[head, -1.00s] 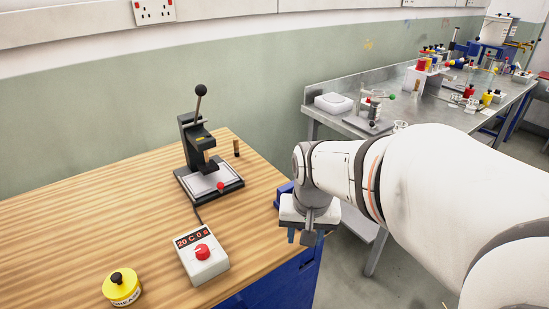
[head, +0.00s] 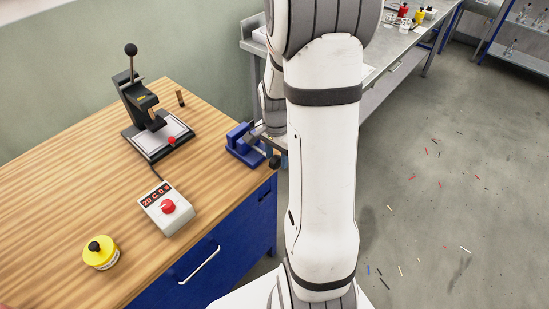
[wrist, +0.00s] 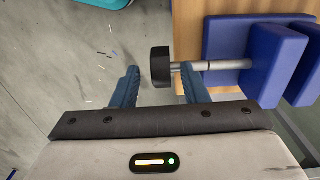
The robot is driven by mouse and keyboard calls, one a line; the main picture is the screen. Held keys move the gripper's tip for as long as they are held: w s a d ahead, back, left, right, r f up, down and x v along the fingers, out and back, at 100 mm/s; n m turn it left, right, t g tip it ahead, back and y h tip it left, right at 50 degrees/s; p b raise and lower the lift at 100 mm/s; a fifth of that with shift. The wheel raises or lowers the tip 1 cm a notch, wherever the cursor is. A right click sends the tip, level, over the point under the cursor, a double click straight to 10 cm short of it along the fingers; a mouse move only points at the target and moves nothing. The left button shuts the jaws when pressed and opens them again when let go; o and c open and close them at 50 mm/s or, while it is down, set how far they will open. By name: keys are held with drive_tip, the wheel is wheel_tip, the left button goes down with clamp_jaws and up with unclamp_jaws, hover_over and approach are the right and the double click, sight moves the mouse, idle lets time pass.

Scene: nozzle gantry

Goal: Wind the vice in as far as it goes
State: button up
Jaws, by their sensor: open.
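The blue vice (head: 243,143) sits at the right end of the wooden bench, its screw pointing toward my arm. In the wrist view its blue blocks (wrist: 252,58) stand at the upper right with a gap between them. A steel screw (wrist: 218,65) runs left from the vice to a black knob (wrist: 160,62). My gripper (wrist: 157,72) is open, one blue finger to each side of the knob. The right fingertip overlaps the screw just behind the knob; I cannot tell whether it touches. The left finger is apart from the knob. In the head view my arm hides most of the gripper.
A black press (head: 140,100), a control box (head: 166,208) with a red knob and a yellow grease pot (head: 100,252) stand on the bench (head: 60,190). A steel table (head: 400,60) is behind my arm. The floor at right is open, with small scraps.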

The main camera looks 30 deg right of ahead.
drive_tip(key=shift+f, duration=0.7)
